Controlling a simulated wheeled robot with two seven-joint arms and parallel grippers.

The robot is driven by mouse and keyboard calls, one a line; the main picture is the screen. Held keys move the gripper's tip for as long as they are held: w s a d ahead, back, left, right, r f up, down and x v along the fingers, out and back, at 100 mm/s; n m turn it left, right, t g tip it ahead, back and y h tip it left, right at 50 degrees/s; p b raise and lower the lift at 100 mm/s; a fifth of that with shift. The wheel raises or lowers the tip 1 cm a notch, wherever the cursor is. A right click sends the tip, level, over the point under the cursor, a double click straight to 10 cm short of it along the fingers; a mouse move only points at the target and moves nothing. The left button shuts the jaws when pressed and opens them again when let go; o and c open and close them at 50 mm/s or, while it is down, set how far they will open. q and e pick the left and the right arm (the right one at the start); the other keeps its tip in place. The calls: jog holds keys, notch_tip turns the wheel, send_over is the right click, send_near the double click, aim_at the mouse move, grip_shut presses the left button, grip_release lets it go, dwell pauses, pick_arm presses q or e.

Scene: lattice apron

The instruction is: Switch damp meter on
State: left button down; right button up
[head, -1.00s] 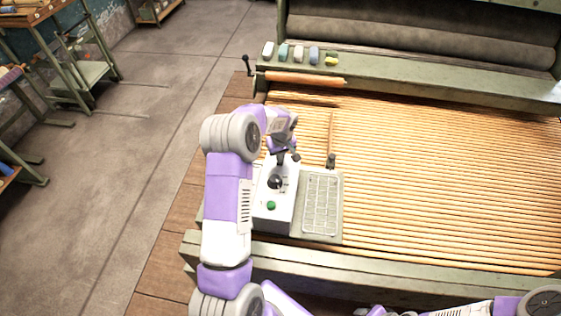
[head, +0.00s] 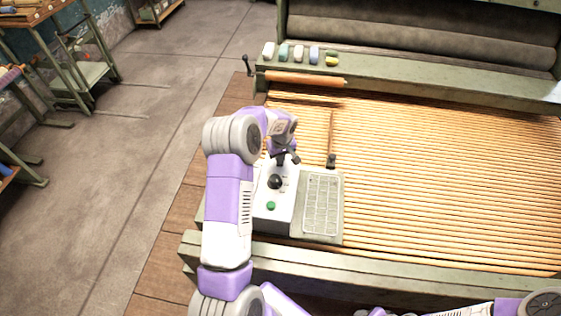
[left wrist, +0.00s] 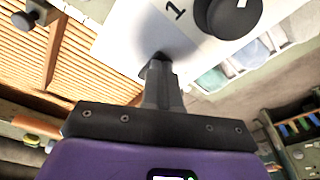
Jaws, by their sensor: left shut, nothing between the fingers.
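The damp meter (head: 284,205) is a white box with a black knob (head: 275,181) and a green button (head: 271,206). It stands at the front left of the slatted bed. My left gripper (head: 288,159) is over its far end, beyond the knob. In the left wrist view the gripper (left wrist: 157,66) is shut and empty, its tips close to the white face (left wrist: 140,33). Whether they touch it I cannot tell. The knob (left wrist: 232,14) is off to the side of the tips, near a printed "1", with a white pointer mark. My right gripper is out of view.
A grey-green panel with a grid (head: 322,205) lies right of the meter. A small dark post (head: 331,161) stands behind it. The front rail (head: 400,263) runs below. Several coloured blocks (head: 284,52) sit on the back ledge.

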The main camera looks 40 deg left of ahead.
pick_arm(q)
jog(key=shift+r, duration=0.15)
notch_tip(320, 180, up, 7)
jog(key=p, duration=0.4)
dwell(0.6)
